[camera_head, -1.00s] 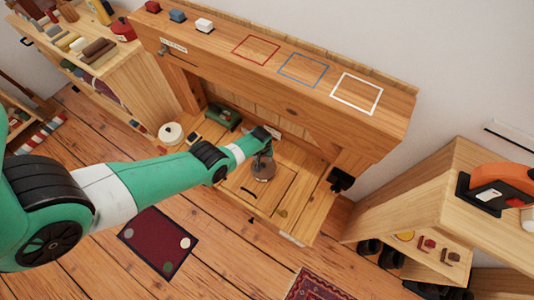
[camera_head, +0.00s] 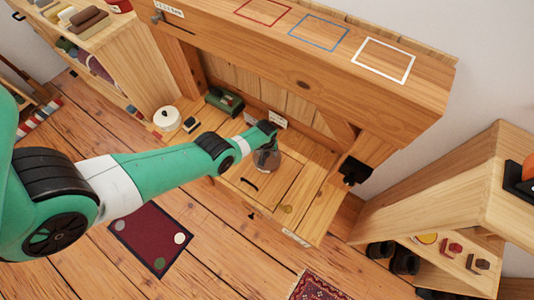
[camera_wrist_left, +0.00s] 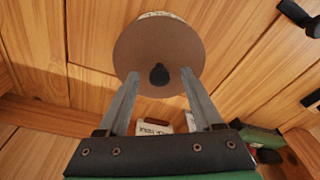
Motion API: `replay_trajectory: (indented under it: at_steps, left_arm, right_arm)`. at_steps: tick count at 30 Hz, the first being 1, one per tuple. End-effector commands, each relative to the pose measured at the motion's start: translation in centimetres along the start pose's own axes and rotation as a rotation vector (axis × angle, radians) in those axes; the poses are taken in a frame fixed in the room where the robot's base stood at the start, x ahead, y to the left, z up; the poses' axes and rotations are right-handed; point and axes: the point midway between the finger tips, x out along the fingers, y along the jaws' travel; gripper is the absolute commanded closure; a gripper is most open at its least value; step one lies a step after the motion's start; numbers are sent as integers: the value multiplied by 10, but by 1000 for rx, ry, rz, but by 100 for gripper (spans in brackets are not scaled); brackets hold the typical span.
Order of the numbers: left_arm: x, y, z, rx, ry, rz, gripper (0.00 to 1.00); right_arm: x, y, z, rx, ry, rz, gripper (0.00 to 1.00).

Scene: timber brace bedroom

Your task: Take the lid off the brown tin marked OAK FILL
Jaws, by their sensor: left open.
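A round brown lid (camera_wrist_left: 150,48) with a small black knob (camera_wrist_left: 159,76) fills the upper middle of the left wrist view. A pale strip of the tin's side shows past its far edge; I cannot read OAK FILL on it. My left gripper (camera_wrist_left: 160,74) is open, with one finger on each side of the knob and a gap to it. In the head view the brown tin (camera_head: 266,162) stands on the low wooden shelf, right under my left gripper (camera_head: 267,146), which partly hides it. I cannot tell whether the fingers touch the lid. My right gripper is not in view.
On the same shelf stand a white round tin (camera_head: 167,117) and a green object (camera_head: 224,101) to the left. A dark handle (camera_head: 248,183) lies in front. The timber beam with coloured outlines (camera_head: 319,32) overhangs behind. A black fitting (camera_head: 354,171) is at right.

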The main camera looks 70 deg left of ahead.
Motion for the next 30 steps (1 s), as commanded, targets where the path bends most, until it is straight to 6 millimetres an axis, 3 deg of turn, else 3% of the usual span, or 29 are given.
replay_trajectory:
  at_steps: [4, 15, 30]
  left_arm:
    - [-2, 0, 0, 0, 0, 0, 35]
    - [-2, 0, 0, 0, 0, 0, 100]
    - [-11, 0, -2, 0, 1, 0, 100]
  right_arm:
    - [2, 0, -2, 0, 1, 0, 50]
    - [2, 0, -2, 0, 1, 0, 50]
    - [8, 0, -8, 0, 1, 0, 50]
